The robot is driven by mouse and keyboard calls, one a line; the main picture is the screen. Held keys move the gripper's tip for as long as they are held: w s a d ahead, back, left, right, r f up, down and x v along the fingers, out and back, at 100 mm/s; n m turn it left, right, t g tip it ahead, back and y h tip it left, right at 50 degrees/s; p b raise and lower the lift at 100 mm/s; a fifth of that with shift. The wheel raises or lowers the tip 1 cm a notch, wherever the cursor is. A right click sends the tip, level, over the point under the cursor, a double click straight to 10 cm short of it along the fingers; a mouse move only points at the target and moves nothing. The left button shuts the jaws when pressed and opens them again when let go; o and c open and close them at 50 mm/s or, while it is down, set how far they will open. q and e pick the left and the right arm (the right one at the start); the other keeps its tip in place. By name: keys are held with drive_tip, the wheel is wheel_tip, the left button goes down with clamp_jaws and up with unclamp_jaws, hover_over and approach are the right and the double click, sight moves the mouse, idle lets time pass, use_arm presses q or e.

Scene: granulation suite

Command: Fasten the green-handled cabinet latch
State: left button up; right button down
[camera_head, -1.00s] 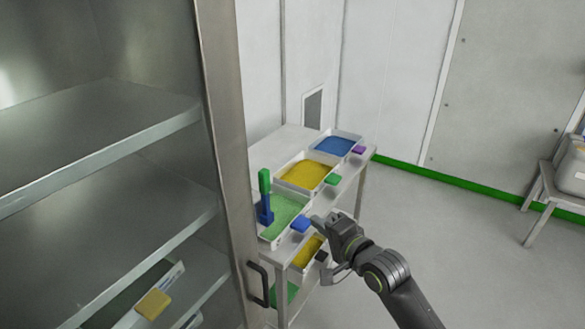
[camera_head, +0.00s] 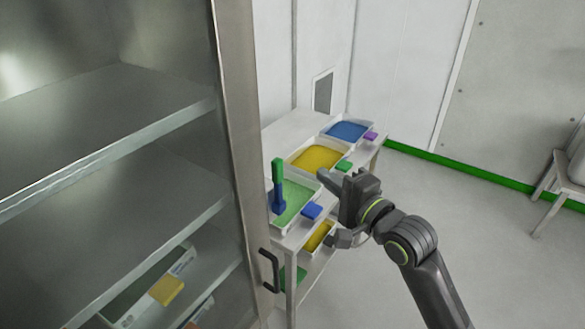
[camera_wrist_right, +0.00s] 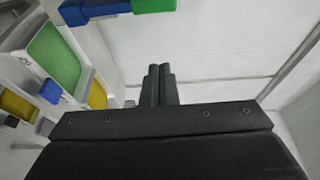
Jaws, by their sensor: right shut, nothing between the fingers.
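The cabinet latch has an upright green handle (camera_head: 277,168) above a blue lower part (camera_head: 279,200), just right of the cabinet's metal edge. What it is fixed to cannot be told. At the top of the right wrist view its blue part (camera_wrist_right: 92,12) and green handle (camera_wrist_right: 153,5) show, partly cut off. My right gripper (camera_head: 326,177) is to the right of the latch, apart from it. Its fingers (camera_wrist_right: 159,78) are shut and empty. My left gripper is not in view.
The cabinet's glazed door frame (camera_head: 240,140) with a black pull handle (camera_head: 269,270) fills the left. Behind the latch stands a cart (camera_head: 290,127) with trays of green, yellow (camera_head: 317,158) and blue (camera_head: 347,130) material. Open floor (camera_head: 480,215) lies to the right.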

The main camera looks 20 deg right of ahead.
sight(278, 187)
drive_tip(key=p+x, duration=0.1)
drive_tip(key=x, duration=0.8)
drive_tip(key=s+a+p, duration=0.1)
drive_tip(key=s+a, duration=0.2)
